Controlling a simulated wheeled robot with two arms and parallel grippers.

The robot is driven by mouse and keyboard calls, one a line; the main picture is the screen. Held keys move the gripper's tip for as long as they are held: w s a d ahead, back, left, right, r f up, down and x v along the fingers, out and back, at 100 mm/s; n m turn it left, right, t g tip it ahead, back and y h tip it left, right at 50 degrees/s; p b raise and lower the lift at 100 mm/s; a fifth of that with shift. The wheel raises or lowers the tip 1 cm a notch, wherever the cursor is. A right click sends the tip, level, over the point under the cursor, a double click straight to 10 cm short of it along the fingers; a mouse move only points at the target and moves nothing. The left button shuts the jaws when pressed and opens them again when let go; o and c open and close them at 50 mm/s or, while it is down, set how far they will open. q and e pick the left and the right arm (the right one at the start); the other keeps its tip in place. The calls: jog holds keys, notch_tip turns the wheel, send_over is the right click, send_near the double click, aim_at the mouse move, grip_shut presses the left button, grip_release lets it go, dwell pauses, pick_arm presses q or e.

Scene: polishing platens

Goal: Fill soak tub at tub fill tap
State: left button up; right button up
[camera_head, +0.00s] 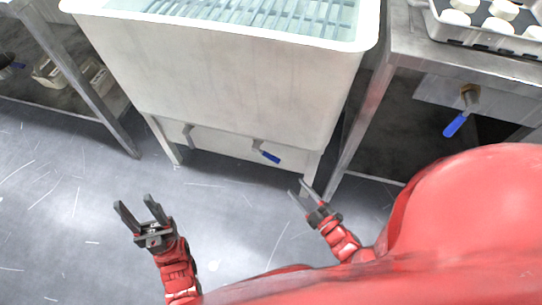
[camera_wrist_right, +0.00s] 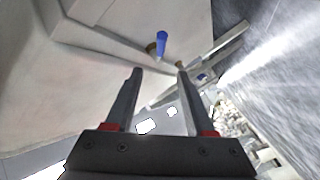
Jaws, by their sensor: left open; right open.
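The soak tub (camera_head: 230,75) is a large white tub on legs at the top middle of the head view. Clear bluish water and a slatted rack show inside its rim. A tap with a blue lever (camera_head: 266,153) sits low on its front, at the right. It appears that a blue lever (camera_wrist_right: 162,43) also shows in the right wrist view, beyond the fingertips. My right gripper (camera_head: 297,188) is open and empty, below and right of that tap, apart from it. Its fingers (camera_wrist_right: 159,69) are spread in the wrist view. My left gripper (camera_head: 134,202) is open and empty over the floor.
A second fitting (camera_head: 189,133) sits low at the tub's left. Another blue-handled tap (camera_head: 457,123) hangs under the metal bench (camera_head: 440,58) at right, which carries a tray (camera_head: 477,33) of white round pieces. A metal rack (camera_head: 85,85) stands left. The grey floor (camera_head: 60,230) is clear.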

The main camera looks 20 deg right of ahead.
aim_at(272, 159)
jog(key=b+x, duration=0.3)
jog(key=x, duration=1.3)
jog(key=shift+w+f, duration=0.1)
jog(key=shift+w, duration=0.1)
grip_shut()
dwell(0.6)
